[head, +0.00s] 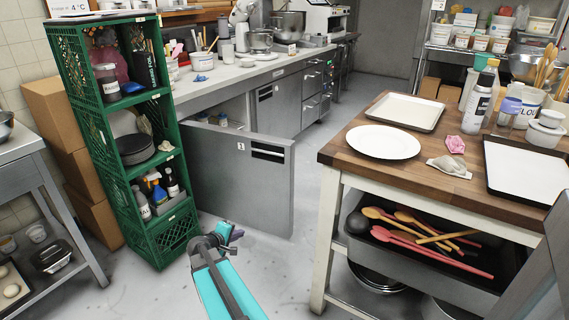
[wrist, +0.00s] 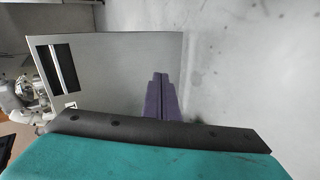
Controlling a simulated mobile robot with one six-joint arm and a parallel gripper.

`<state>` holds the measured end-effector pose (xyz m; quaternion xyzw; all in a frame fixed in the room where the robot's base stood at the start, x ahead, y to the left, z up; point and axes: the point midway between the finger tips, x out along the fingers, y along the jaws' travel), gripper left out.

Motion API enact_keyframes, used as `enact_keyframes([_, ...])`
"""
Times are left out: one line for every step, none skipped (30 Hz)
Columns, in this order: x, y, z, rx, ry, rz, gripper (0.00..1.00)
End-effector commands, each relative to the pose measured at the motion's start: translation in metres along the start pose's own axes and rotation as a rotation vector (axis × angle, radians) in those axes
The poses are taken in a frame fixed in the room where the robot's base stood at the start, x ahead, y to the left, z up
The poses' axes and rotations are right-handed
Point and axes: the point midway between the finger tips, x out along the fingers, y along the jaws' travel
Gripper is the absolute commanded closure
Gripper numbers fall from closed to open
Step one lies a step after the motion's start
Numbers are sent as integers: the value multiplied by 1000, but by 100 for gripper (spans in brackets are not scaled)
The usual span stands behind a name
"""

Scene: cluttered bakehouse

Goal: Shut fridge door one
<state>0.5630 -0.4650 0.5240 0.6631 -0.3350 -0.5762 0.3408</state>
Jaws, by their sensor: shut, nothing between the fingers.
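Fridge door one (head: 240,175) is a grey steel panel marked "1" with a dark handle slot (head: 268,152). In the head view it stands wide open, swung out from the counter fridge (head: 207,108) into the aisle. A few items show in the opening behind its top edge. My gripper (head: 236,233) is low, in front of the door's lower part, pointing toward it. The wrist view also shows the door (wrist: 120,75), with the purple fingers (wrist: 160,80) shut together and empty before it. I cannot tell whether they touch the door.
A green crate shelf (head: 125,130) with bottles and plates stands close to the left of the door. A wood-topped table (head: 420,180) with trays and utensils stands on the right. Grey floor (head: 310,215) is clear between the door and table.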

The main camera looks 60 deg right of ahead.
Motion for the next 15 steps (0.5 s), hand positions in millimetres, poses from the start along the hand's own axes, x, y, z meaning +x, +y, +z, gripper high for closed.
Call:
enact_keyframes([16, 24, -2, 3, 11, 57, 100])
enact_keyframes([21, 40, -3, 0, 19, 90, 100])
enact_keyframes([28, 62, -4, -5, 27, 135, 100])
enact_keyframes([32, 78, -4, -9, 33, 169, 100])
enact_keyframes([36, 94, -4, -13, 38, 201, 100])
enact_keyframes([41, 115, -3, -20, 45, 245, 100])
enact_keyframes([45, 131, -2, -27, 48, 278, 100])
enact_keyframes([47, 147, -1, -34, 53, 310, 100])
enact_keyframes([50, 167, 1, -45, 54, 351, 100])
enact_keyframes([52, 181, 2, -54, 57, 380, 100])
enact_keyframes([54, 195, 4, -62, 58, 407, 100])
enact_keyframes([55, 211, 7, -73, 59, 440, 100])
enact_keyframes([55, 222, 8, -82, 59, 463, 100])
enact_keyframes([56, 232, 10, -89, 60, 482, 100])
enact_keyframes([56, 243, 12, -98, 59, 505, 100])
